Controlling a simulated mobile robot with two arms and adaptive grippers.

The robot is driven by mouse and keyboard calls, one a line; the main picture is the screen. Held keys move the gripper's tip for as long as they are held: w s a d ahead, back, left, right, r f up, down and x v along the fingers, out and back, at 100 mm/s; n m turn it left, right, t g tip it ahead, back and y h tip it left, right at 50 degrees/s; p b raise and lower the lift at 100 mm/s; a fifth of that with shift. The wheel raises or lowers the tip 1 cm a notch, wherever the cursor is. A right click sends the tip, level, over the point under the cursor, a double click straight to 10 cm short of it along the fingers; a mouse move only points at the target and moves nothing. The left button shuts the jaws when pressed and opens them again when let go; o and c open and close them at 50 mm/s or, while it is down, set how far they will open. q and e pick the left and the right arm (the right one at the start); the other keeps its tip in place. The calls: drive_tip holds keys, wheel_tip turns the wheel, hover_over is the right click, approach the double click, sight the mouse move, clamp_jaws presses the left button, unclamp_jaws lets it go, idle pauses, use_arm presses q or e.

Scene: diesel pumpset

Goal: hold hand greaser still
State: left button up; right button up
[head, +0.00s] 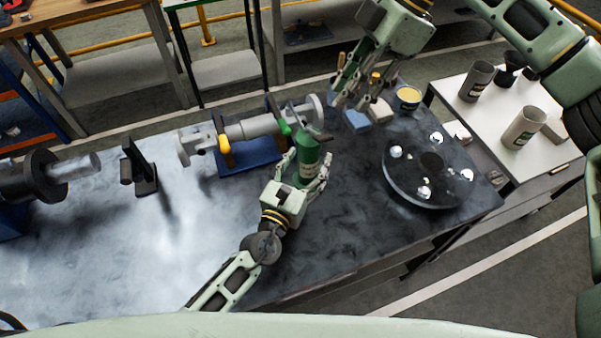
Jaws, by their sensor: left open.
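A green can-like body with a pale label, which looks like the hand greaser (306,152), stands on the dark bench in the middle of the head view. My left gripper (309,163) is open, with its fingers on either side of the green body; I cannot tell whether they touch it. The lower part of the body is hidden by the gripper. My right gripper (352,98) hangs above the back of the bench, up and to the right of the greaser. I cannot tell whether its fingers are open or shut.
A shaft (250,127) lies on a blue stand (252,155) just left of the greaser. A dark round plate (410,178) with shiny knobs is to the right. A yellow-topped tin (408,97) and small blocks sit behind. The front bench is clear.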

use_arm(q)
drive_tip(key=shift+w+d, duration=0.2)
drive_tip(key=shift+w, duration=0.15)
drive_tip(key=shift+c, duration=0.3)
clamp_jaws()
drive_tip(key=shift+c, duration=1.1)
unclamp_jaws()
clamp_jaws()
idle(0.5)
